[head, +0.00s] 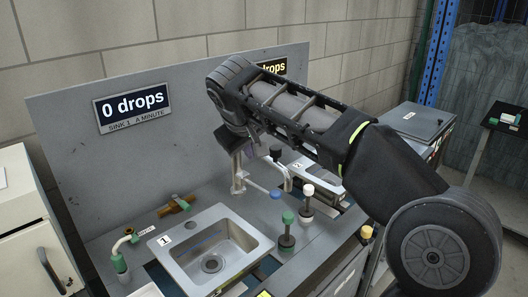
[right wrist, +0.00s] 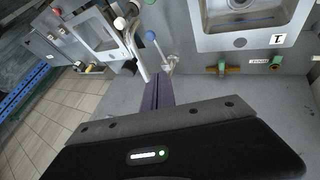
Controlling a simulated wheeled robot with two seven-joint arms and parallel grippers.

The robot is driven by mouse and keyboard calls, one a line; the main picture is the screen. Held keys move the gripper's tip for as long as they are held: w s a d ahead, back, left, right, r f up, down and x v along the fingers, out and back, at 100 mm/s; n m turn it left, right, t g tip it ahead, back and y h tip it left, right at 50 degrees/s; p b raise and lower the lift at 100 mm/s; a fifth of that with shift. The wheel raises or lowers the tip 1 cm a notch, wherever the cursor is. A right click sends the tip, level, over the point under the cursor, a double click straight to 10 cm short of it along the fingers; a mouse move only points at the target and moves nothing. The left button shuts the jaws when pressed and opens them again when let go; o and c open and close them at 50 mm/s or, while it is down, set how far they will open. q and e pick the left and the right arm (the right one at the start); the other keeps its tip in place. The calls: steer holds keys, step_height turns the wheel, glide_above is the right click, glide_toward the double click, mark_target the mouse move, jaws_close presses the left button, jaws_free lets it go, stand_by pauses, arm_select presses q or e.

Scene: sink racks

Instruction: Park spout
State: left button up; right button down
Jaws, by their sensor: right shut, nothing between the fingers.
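A pale bent spout tube (head: 287,172) stands between sink 1 (head: 185,240) and sink 2 (head: 318,178), with its end toward sink 2. The tube also shows in the right wrist view (right wrist: 132,46). Beside it a short rod ends in a blue ball (head: 276,194), seen in the right wrist view too (right wrist: 150,36). My right gripper (head: 238,158) points down near the rod's base, shut and empty. Its fingers (right wrist: 160,80) are close to the tube and rod; whether they touch is unclear. My arm hides part of sink 2. My left gripper is out of view.
Green-topped (head: 288,217) and white-topped (head: 308,190) knobs stand right of sink 1. A grey back panel (head: 70,150) with a "0 drops" display (head: 135,103) rises behind.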

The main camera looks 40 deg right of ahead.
steer(key=w+d+f+p, duration=0.2)
steer(key=d+f, duration=0.2)
steer(key=d, duration=0.2)
steer(key=shift+w+f, duration=0.2)
steer(key=shift+w, duration=0.2)
steer(key=shift+s+d, duration=0.1)
steer(key=shift+d, duration=0.15)
